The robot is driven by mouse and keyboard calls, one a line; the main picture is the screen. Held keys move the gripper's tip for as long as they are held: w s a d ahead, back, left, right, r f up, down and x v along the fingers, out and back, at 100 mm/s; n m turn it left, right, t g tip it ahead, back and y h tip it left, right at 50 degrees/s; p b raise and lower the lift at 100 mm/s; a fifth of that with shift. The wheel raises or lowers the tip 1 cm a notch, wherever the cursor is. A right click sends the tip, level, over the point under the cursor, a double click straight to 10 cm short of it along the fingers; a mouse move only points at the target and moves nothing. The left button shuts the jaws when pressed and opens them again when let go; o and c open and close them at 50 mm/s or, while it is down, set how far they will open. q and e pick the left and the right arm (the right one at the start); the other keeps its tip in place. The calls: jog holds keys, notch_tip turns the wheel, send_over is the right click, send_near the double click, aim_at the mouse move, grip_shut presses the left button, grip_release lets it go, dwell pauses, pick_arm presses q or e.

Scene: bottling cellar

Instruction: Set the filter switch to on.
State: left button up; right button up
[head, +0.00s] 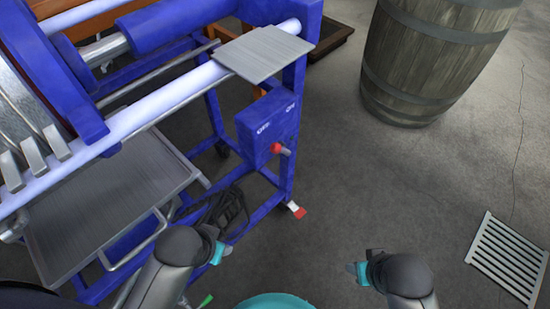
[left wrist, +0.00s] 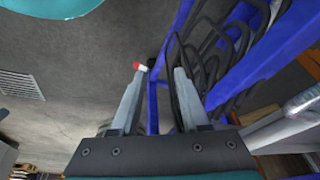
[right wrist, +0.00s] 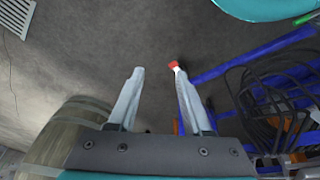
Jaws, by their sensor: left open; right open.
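The filter switch is a red knob (head: 277,149) low on the front of a blue box (head: 258,139) on the filter's blue frame. The box carries white OFF lettering at left and ON lettering at right. The knob's pale tip points out to the right; I cannot tell which setting it is on. My left gripper (head: 217,252) is below and left of the knob, apart from it; the left wrist view shows it open and empty (left wrist: 160,72). My right gripper (head: 361,272) is below and right of the knob; the right wrist view shows it open and empty (right wrist: 158,72).
The blue filter frame (head: 285,190) stands on castors, with a metal tray (head: 100,205) at left and a grey plate (head: 264,53) on top. Black cable coils (head: 222,212) hang low on it. A barrel (head: 430,60) stands back right; a floor grate (head: 507,256) lies right. Floor between is clear.

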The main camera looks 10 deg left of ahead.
pick_arm(q)
notch_tip(320, 180, up, 3)
jog(key=d+t+b, duration=0.1)
jog(key=m+t+h, duration=0.2)
jog(key=t+h, duration=0.6)
jog(key=t, duration=0.3)
send_near(275, 153)
jog(key=shift+a+f+b+x, duration=0.1)
jog(key=shift+f+b+x, duration=0.2)
jog(key=shift+b+x, duration=1)
jog(key=shift+a+f+b+x, duration=0.1)
jog(key=shift+f+b+x, duration=0.2)
jog(key=shift+x, duration=2)
jog(key=shift+a+f+b+x, duration=0.1)
jog(key=shift+f+b+x, duration=0.15)
jog(key=shift+b+x, duration=1.1)
pick_arm(e)
jog(key=shift+w+a+r+t+y+p, duration=0.15)
jog(key=shift+w+a+r+t, duration=0.25)
jog(key=shift+r+t, duration=0.15)
jog(key=shift+w+a+r+t+y+p, duration=0.2)
jog(key=shift+w+a+r+t, duration=0.25)
jog(key=shift+r, duration=0.25)
jog(key=shift+w+a+r+t+y+p, duration=0.15)
jog(key=shift+w+a+r+t, duration=0.25)
jog(key=shift+r+t, duration=0.15)
pick_arm(q)
jog(key=shift+w+d, duration=0.25)
jog(key=shift+w, duration=0.2)
